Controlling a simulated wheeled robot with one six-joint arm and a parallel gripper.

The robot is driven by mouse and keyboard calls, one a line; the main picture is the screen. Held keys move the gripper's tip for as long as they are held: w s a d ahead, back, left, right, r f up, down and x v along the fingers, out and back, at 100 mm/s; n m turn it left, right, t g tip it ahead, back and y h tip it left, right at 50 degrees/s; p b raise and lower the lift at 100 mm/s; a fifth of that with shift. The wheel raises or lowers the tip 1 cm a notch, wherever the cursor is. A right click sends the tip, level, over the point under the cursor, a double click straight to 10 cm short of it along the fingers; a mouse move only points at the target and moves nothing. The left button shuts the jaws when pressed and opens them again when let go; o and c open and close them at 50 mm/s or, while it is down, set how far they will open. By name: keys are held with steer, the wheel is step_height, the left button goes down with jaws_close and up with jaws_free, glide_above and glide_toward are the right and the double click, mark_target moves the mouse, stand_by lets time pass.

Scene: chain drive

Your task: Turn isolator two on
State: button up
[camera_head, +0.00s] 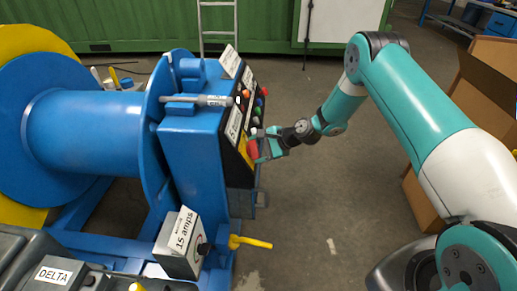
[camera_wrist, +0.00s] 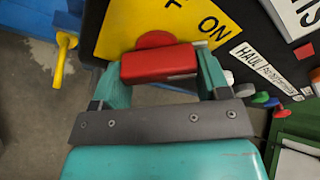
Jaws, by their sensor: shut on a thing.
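A red isolator handle (camera_head: 252,149) sits on the side panel of the blue machine's control box. In the wrist view the red handle (camera_wrist: 158,64) is a bar in front of a yellow plate (camera_wrist: 125,30) lettered "ON" at the right, with an "F" left of it. The bar lies nearly level across that picture. My gripper (camera_head: 262,148) is at the panel. In the wrist view my gripper (camera_wrist: 162,72) is shut on the red handle, a finger at each end. The rest of the plate's lettering is cut off, and I cannot read an isolator number.
Coloured buttons (camera_head: 257,110) and white labels are close to the handle on the panel. A "15 amps" box (camera_head: 180,243) and a yellow lever (camera_head: 250,242) are lower down. A cardboard box (camera_head: 484,95) stands at the right. The floor between is clear.

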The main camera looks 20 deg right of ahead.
steer(key=o, duration=0.9)
steer(key=shift+o, duration=0.2)
steer(key=v, duration=1.7)
steer(key=shift+r, duration=0.2)
steer(key=shift+s, duration=0.1)
